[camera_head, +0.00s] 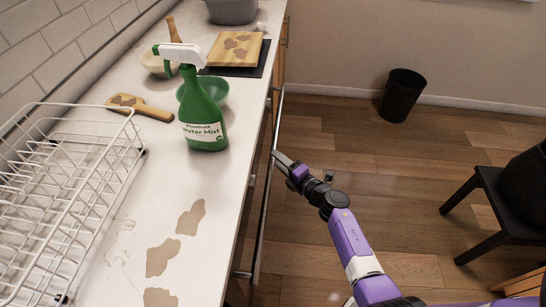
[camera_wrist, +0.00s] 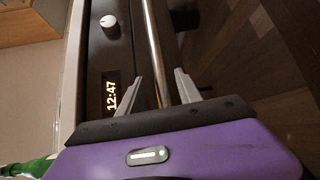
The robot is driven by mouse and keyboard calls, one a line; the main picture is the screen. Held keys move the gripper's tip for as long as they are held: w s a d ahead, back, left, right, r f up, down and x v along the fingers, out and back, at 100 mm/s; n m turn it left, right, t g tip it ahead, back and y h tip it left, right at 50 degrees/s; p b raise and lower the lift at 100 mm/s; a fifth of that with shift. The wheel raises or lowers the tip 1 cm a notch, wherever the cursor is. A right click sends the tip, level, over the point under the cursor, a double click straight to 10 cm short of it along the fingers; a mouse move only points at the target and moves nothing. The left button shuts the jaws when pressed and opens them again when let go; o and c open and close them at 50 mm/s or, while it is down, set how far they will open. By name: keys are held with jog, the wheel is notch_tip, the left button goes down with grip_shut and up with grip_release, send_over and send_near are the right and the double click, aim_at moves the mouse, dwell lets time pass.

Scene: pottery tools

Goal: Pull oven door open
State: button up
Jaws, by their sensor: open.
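The oven's metal handle bar (camera_wrist: 153,45) runs lengthwise through the wrist view. My gripper (camera_wrist: 156,76) is open, with one grey finger on each side of the bar. I cannot tell whether either finger touches it. The oven's dark control panel (camera_wrist: 107,62) shows a white knob (camera_wrist: 109,21) and a lit 12:47 display (camera_wrist: 111,96). In the head view the handle bar (camera_head: 263,205) runs along the counter's right side, and my gripper (camera_head: 279,158) meets it from the right. The oven door's face is mostly hidden below the counter edge; no opening shows.
The counter (camera_head: 215,225) holds a green spray bottle (camera_head: 202,112), a green bowl (camera_head: 215,90), a white dish rack (camera_head: 65,190) and cutting boards (camera_head: 236,48). The wooden floor right of the oven is clear up to a black bin (camera_head: 402,95) and a dark chair (camera_head: 487,190).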

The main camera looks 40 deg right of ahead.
jog(key=shift+w+d+f+b, duration=0.15)
jog(key=shift+w+b, duration=0.1)
jog(key=shift+w, duration=0.65)
jog(key=shift+w+d+f+b, duration=0.1)
jog(key=shift+w+b, duration=0.1)
jog(key=shift+w, duration=0.7)
grip_shut()
